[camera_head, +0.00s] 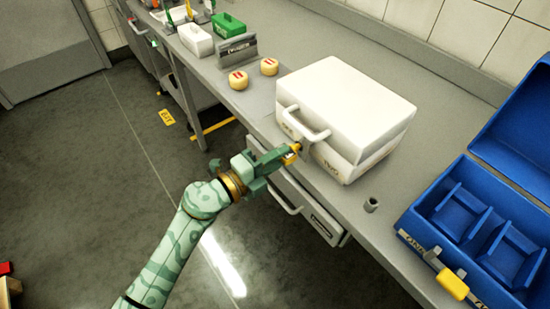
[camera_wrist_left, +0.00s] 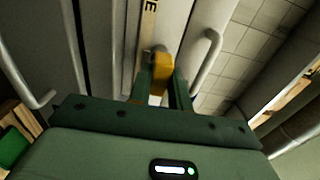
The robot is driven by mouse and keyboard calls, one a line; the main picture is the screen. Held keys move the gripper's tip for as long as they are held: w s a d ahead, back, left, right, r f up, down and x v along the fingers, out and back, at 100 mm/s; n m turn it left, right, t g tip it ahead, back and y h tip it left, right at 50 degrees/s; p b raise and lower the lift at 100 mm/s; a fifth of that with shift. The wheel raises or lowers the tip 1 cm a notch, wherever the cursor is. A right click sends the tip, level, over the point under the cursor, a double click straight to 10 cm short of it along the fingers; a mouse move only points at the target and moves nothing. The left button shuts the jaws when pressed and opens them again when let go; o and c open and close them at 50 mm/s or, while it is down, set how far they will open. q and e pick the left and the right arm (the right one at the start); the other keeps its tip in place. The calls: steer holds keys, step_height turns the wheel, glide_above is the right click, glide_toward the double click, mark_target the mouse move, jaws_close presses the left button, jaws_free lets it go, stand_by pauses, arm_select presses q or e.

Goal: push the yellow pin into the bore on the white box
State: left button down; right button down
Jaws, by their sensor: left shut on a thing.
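The white box (camera_head: 345,95) stands on the grey bench, with a handle (camera_head: 304,124) on its front face. My left gripper (camera_head: 284,156) is at that front face, below the handle, shut on the yellow pin (camera_head: 294,148). In the left wrist view the pin (camera_wrist_left: 162,62) shows between the two green fingers (camera_wrist_left: 162,90), and the white handle (camera_wrist_left: 207,60) is to its right. A small grey part (camera_head: 305,147) is just beyond the pin at the box front. I cannot tell whether the pin's tip is in the bore. My right gripper is not in view.
A blue case (camera_head: 415,222) with a yellow-ended latch (camera_head: 452,285) lies open at right. A small grey cylinder (camera_head: 371,204) stands between it and the box. Two cheese wheels (camera_head: 238,80) (camera_head: 269,66) are left of the box. A drawer handle (camera_head: 285,198) sticks out below the bench.

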arm_select(q)
steer(key=shift+w+d, duration=0.4)
steer(key=shift+d, duration=0.2)
steer(key=c, duration=1.2)
jaws_free()
steer(key=p+v, duration=0.1)
steer(key=v, duration=1.5)
steer(key=shift+a, duration=0.2)
